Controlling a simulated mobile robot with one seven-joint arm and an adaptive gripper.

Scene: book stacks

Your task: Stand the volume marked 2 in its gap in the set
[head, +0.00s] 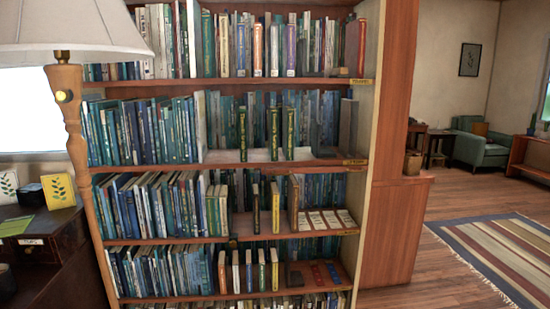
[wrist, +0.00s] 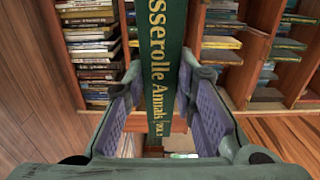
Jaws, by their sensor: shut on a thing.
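My gripper (wrist: 160,66) shows in the wrist view, its purple-padded fingers on either side of a dark green book (wrist: 168,50). The book's spine carries gold lettering reading "...sserolle Annals" with a small volume mark too fine to read surely. My gripper and this book do not show in the head view. There, matching green volumes stand upright on the second visible shelf: a left volume (head: 243,135), a middle volume (head: 274,134) and a right volume (head: 290,134). A book-wide gap separates the left volume from the middle one. Their numbers are too small to read.
The tall bookcase (head: 225,168) has densely packed rows beside and behind the set. A grey upright block (head: 347,130) stands at that shelf's right end. A lamp (head: 66,105) stands at the left. Open floor and a striped rug (head: 500,250) lie at right.

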